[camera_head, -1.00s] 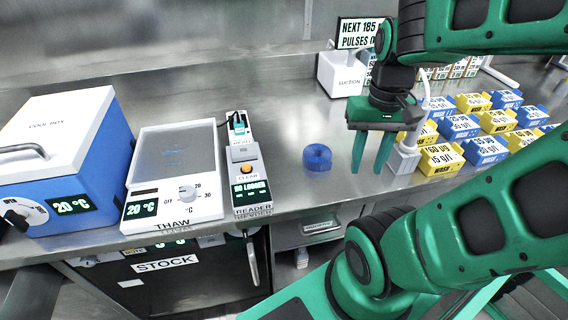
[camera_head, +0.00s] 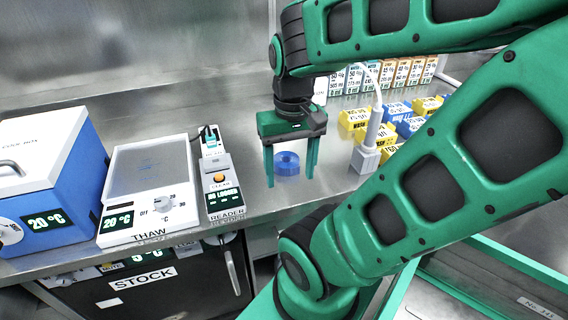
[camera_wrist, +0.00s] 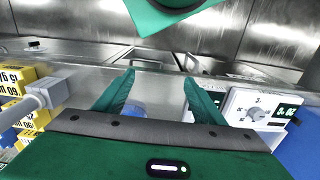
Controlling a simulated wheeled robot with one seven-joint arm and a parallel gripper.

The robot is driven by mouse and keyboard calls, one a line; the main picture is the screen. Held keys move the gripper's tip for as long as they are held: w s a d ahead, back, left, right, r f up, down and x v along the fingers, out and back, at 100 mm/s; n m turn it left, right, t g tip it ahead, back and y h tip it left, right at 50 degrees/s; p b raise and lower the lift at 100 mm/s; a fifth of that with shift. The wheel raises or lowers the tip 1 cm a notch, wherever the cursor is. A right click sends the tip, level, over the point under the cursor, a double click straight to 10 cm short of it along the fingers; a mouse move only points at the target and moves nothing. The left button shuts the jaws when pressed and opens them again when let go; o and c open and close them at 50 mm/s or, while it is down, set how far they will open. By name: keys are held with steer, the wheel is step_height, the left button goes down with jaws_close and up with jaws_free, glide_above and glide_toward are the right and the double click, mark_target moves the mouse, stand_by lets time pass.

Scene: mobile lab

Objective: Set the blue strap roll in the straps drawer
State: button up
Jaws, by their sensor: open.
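The blue strap roll (camera_head: 288,165) lies on the steel bench, right of the reader. My gripper (camera_head: 290,181) is open and points down, with one finger on either side of the roll as seen in the head view. I cannot tell whether the fingers touch it. In the wrist view my gripper (camera_wrist: 159,76) shows both fingers apart, with part of the blue strap roll (camera_wrist: 134,109) visible between them over the gripper body. No drawer can be made out as the straps drawer; my arm hides much of the bench front.
The reader (camera_head: 219,190), thaw plate (camera_head: 150,185) and cool box (camera_head: 45,170) stand to the left. A white stand (camera_head: 367,155) and several yellow and blue blocks (camera_head: 410,125) stand close on the right. A stock compartment (camera_head: 150,285) is below the bench.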

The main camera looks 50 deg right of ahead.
steer(key=o, duration=0.5)
steer(key=shift+w+r+m, duration=0.25)
steer(key=shift+w+m, duration=0.05)
steer(key=shift+m, duration=0.1)
steer(key=shift+c, duration=0.2)
steer(key=m, duration=1.4)
glide_above(285, 155)
steer(key=s+a, duration=0.2)
steer(key=f, duration=0.2)
steer(key=shift+w+d+f, duration=0.1)
steer(key=shift+w+f, duration=0.1)
steer(key=shift+f, duration=2.45)
steer(key=shift+w+d+f, duration=0.1)
steer(key=shift+w+f, duration=0.05)
steer(key=shift+f, duration=2.5)
